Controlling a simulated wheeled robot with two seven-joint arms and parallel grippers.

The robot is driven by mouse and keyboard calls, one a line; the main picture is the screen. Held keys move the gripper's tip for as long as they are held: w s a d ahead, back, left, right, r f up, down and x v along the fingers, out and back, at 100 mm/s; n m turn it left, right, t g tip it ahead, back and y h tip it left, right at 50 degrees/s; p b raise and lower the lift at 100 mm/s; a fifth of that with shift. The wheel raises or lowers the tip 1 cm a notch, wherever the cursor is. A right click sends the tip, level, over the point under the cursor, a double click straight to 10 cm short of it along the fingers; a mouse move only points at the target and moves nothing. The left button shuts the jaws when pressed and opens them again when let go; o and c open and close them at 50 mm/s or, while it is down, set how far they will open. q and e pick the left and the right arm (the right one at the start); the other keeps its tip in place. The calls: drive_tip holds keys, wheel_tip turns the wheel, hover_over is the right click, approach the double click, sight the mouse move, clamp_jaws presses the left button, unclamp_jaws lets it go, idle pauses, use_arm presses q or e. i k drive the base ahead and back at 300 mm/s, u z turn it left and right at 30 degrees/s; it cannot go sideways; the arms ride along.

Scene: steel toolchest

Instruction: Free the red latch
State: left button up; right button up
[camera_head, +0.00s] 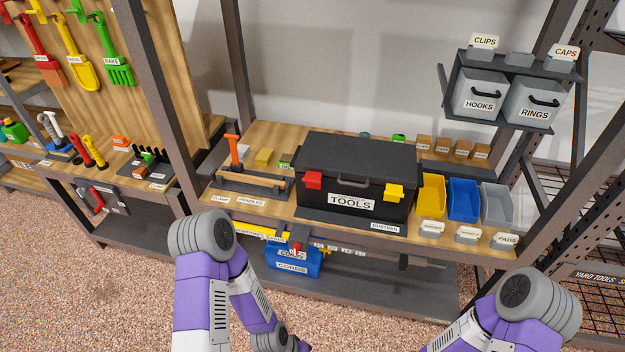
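The red latch (313,180) is on the left of the front face of the black toolchest (362,155), at the lid's edge. It appears to lie against the front; I cannot tell whether it is fastened. A yellow latch (393,191) is on the right of the same face. The lid looks closed, with a grey handle and a white TOOLS label (350,201) between the latches. My arms come in low at the left and right, in front of the bench. Both arms run out of the bottom of the picture, and neither gripper shows.
The toolchest stands on a wooden bench (270,213). Yellow (431,196), blue (463,200) and grey (497,204) bins stand right of it. An orange-handled tool (234,152) stands at its left. A blue bin (293,262) sits below. Steel posts flank the bench.

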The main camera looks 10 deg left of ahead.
sight(312, 178)
drive_tip(key=z, duration=0.45)
drive_tip(key=k, duration=0.55)
drive_tip(key=z, duration=0.05)
drive_tip(key=i, duration=1.15)
drive_tip(key=u, duration=1.1)
